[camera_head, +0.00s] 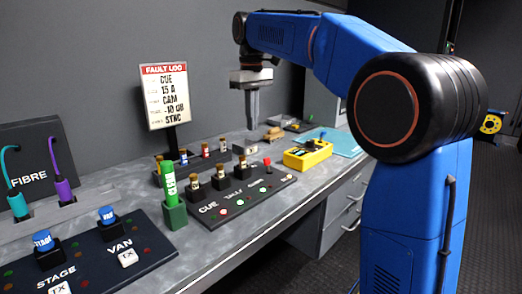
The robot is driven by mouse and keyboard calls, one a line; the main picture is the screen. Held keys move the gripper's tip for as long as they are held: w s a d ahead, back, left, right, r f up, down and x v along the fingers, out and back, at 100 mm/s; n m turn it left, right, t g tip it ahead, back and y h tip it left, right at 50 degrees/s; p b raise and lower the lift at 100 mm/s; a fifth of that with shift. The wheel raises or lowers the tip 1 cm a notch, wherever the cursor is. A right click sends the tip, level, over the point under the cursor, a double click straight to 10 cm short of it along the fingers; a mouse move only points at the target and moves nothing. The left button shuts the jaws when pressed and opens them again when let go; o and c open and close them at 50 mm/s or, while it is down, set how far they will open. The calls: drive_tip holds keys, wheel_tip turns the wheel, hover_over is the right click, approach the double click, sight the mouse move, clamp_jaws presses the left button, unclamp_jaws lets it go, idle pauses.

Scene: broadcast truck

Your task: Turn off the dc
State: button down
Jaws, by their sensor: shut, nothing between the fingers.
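No label reading "DC" can be made out, so I cannot tell which control it is. My gripper (252,108) is shut and empty, pointing down above the back of the bench. A yellow box (308,155) with dark parts on top lies on the bench, right of and below my gripper in the picture. A dark panel (237,213) marked CUE and TALLY, with a third unclear label, has several brown-topped pieces, small lamps and a red knob (267,162). Another dark panel (98,262) marked STAGE and VAN has two blue-topped pieces and white TX buttons.
A FAULT LOG sign (166,95) stands at the back of the bench (215,265). A green marker-like piece (169,182) stands upright in a holder. A FIBRE panel (38,160) with teal and purple cables is at left. A light-blue mat (343,141) lies beyond the yellow box.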

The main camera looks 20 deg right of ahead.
sight(268, 160)
wheel_tip(268, 160, down, 10)
drive_tip(key=shift+r, duration=0.25)
drive_tip(key=shift+s+d+f, duration=0.1)
drive_tip(key=shift+s+f, duration=0.1)
drive_tip(key=shift+f, duration=0.05)
drive_tip(key=shift+s+d+r, duration=0.35)
drive_tip(key=shift+s+d, duration=0.1)
drive_tip(key=shift+s, duration=0.3)
drive_tip(key=shift+s+d+r, duration=0.3)
drive_tip(key=shift+s+d, duration=0.1)
drive_tip(key=shift+s, duration=0.3)
drive_tip(key=shift+s+d+r+t+y, duration=0.2)
drive_tip(key=shift+s+t+y, duration=0.15)
drive_tip(key=shift+t, duration=0.25)
drive_tip(key=shift+s+d+r+t+y, duration=0.1)
drive_tip(key=shift+s+d+t+y, duration=0.15)
drive_tip(key=shift+s+t+y, duration=0.25)
drive_tip(key=shift+s+d+r+t+y, duration=0.1)
drive_tip(key=shift+s+d+t+y, duration=0.15)
drive_tip(key=shift+t, duration=0.3)
drive_tip(key=shift+s+d+r+t+y, duration=0.15)
drive_tip(key=shift+s+t, duration=0.15)
drive_tip(key=shift+t, duration=0.25)
drive_tip(key=shift+w+a+f, duration=0.15)
drive_tip(key=shift+w, duration=0.1)
